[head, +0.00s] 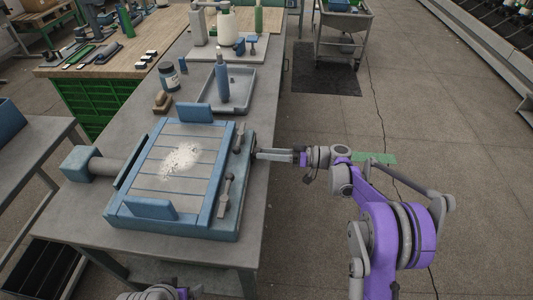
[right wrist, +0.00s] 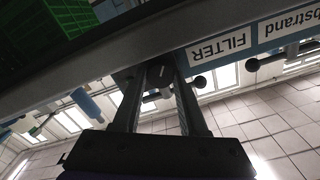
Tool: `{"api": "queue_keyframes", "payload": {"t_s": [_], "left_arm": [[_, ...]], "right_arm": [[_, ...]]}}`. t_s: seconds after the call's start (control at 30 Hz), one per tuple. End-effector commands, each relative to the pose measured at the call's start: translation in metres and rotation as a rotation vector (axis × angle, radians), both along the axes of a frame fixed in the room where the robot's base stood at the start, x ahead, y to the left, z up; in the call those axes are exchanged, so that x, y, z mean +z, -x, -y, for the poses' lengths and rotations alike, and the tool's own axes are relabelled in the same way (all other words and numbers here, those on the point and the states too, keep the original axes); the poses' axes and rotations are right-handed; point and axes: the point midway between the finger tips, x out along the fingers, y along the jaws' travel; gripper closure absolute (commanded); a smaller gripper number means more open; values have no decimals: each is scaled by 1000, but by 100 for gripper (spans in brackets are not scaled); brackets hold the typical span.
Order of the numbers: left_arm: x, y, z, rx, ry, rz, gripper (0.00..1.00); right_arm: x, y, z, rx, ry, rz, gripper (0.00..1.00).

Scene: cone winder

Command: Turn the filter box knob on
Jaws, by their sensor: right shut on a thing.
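The filter box (head: 172,222) is a blue-framed unit with a slatted grey top and white fluff on it, on the grey bench. My right gripper (head: 262,154) reaches its right side from the aisle. In the right wrist view, an upside-down FILTER label (right wrist: 219,46) is on the box's side. My right gripper (right wrist: 162,75) is shut there on a dark round knob (right wrist: 160,76) beside that label. The fingertips partly hide the knob, and I cannot tell its setting. Only a piece of my left arm shows at the bottom of the head view; its gripper is out of frame.
Two grey levers (head: 225,197) stand on the box's right edge, close to my right gripper. A second label and ball-ended lever (right wrist: 253,65) show beside FILTER. A grey tray (head: 242,96) with a blue bottle stands behind the box. The aisle floor at right is open.

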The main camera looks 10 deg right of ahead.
Motion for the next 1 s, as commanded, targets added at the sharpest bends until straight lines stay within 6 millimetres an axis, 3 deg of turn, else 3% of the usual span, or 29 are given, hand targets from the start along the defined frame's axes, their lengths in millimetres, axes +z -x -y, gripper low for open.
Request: {"api": "queue_keyframes", "payload": {"t_s": [0.13, 0.17, 0.3, 0.67, 1.0], "left_arm": [[0, 0, 0, 0, 0, 0, 12], [0, 0, 0, 0, 0, 0, 12], [0, 0, 0, 0, 0, 0, 12], [1, 0, 0, 0, 0, 0, 12], [6, 0, 0, 0, 0, 2, 12]], "right_arm": [[0, 0, 0, 0, 1, 1, 100], [0, 0, 0, 0, 1, 1, 53], [0, 0, 0, 0, 1, 1, 28], [0, 1, 5, -1, 1, 2, 28], [0, 12, 65, -4, 1, 2, 28]]}}
